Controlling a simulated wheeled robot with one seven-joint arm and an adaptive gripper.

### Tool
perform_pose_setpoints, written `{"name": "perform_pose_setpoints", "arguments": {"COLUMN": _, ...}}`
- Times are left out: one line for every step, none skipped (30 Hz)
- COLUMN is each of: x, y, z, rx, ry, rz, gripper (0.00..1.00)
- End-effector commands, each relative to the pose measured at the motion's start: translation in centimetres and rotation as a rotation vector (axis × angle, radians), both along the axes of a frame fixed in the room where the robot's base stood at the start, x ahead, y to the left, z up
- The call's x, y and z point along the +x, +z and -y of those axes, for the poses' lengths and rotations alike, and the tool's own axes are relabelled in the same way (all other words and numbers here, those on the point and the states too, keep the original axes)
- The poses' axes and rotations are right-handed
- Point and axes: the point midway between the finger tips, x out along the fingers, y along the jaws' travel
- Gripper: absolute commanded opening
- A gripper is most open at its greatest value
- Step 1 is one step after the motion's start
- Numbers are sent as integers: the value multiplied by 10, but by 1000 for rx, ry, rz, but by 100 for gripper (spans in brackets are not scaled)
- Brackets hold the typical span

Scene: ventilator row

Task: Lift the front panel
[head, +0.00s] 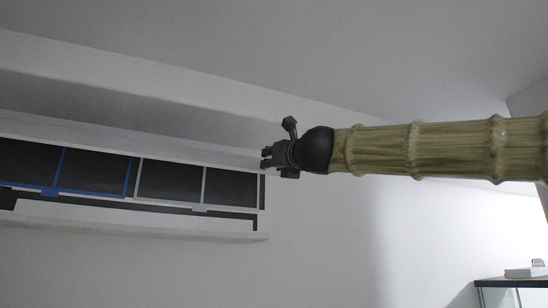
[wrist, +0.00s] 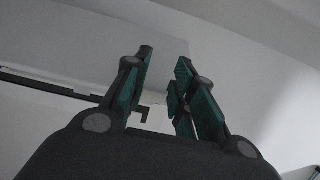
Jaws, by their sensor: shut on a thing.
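The wall unit's front panel (head: 130,143) is a long white piece along the top of the opening at left in the head view. It appears raised, since the dark filter area below it is exposed. My gripper (head: 266,158) is at the panel's right end and is shut on it. In the wrist view, the green-padded fingers of my gripper (wrist: 164,82) stand on either side of a narrow gap, with the pale panel (wrist: 75,70) behind and to the left. The exact contact is hard to make out in the dim light.
Below the panel, a blue-framed filter (head: 95,173) and a white-framed filter (head: 170,183) sit in the unit. The unit's lower white edge (head: 150,222) runs beneath them. The wall (head: 330,240) right of the unit is bare. A cabinet (head: 510,283) stands at bottom right.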

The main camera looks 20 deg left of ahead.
Motion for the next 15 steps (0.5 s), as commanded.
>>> {"name": "perform_pose_setpoints", "arguments": {"x": 0, "y": 2, "z": 1, "rx": 0, "ry": -2, "rz": -1, "gripper": 0}}
{"name": "perform_pose_setpoints", "arguments": {"x": 0, "y": 2, "z": 1, "rx": 0, "ry": -2, "rz": -1, "gripper": 0}}
{"name": "perform_pose_setpoints", "arguments": {"x": 1, "y": 1, "z": 1, "rx": -1, "ry": -2, "rz": -2, "gripper": 0}}
{"name": "perform_pose_setpoints", "arguments": {"x": 1, "y": 1, "z": 1, "rx": -1, "ry": -2, "rz": -3, "gripper": 0}}
{"name": "perform_pose_setpoints", "arguments": {"x": 1, "y": 1, "z": 1, "rx": -1, "ry": -2, "rz": -3, "gripper": 0}}
{"name": "perform_pose_setpoints", "arguments": {"x": 1, "y": 0, "z": 1, "rx": -2, "ry": -1, "rz": -3, "gripper": 0}}
{"name": "perform_pose_setpoints", "arguments": {"x": 1, "y": 0, "z": 1, "rx": -2, "ry": -1, "rz": -3, "gripper": 0}}
{"name": "perform_pose_setpoints", "arguments": {"x": 1, "y": 0, "z": 1, "rx": -2, "ry": -1, "rz": -3, "gripper": 0}}
{"name": "perform_pose_setpoints", "arguments": {"x": 1, "y": 0, "z": 1, "rx": -2, "ry": -1, "rz": -3, "gripper": 0}}
{"name": "perform_pose_setpoints", "arguments": {"x": 1, "y": 0, "z": 1, "rx": -2, "ry": -1, "rz": -3, "gripper": 0}}
{"name": "perform_pose_setpoints", "arguments": {"x": 1, "y": -1, "z": 1, "rx": -2, "ry": -1, "rz": -3, "gripper": 0}}
{"name": "perform_pose_setpoints", "arguments": {"x": 1, "y": -1, "z": 1, "rx": -3, "ry": -1, "rz": -4, "gripper": 0}}
{"name": "perform_pose_setpoints", "arguments": {"x": 1, "y": -1, "z": 1, "rx": -3, "ry": -1, "rz": -4, "gripper": 0}}
{"name": "perform_pose_setpoints", "arguments": {"x": 1, "y": -1, "z": 0, "rx": -3, "ry": -1, "rz": -4, "gripper": 31}}
{"name": "perform_pose_setpoints", "arguments": {"x": 1, "y": -1, "z": 0, "rx": -3, "ry": -1, "rz": -4, "gripper": 38}}
